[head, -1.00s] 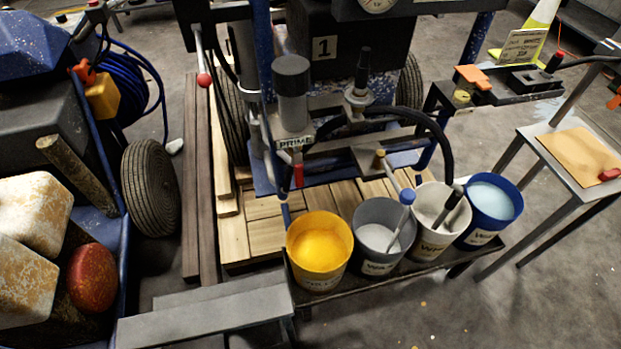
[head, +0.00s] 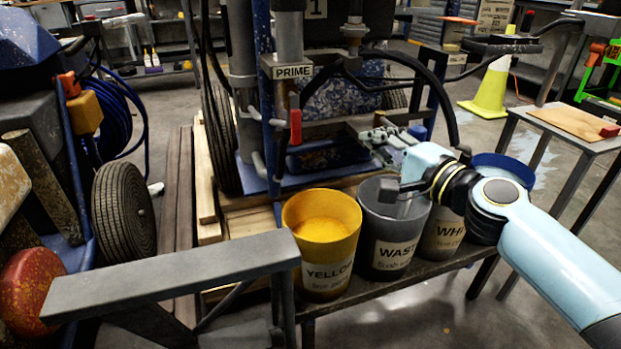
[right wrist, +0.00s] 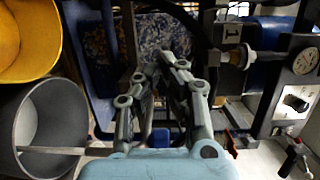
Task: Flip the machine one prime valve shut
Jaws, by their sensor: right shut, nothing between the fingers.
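The machine labelled 1 (head: 318,8) stands at the upper middle of the head view. Its prime valve has a red handle (head: 296,127) that hangs straight down below the white PRIME label (head: 293,72). My right gripper (head: 368,137) is to the right of the handle, above the buckets and apart from the handle. Its fingers are shut with nothing between them, and they also show in the right wrist view (right wrist: 170,62), pointing at the machine's frame. My left gripper is not in view.
A grey bar (head: 180,275) crosses the lower left. A side table (head: 545,118) stands at right.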

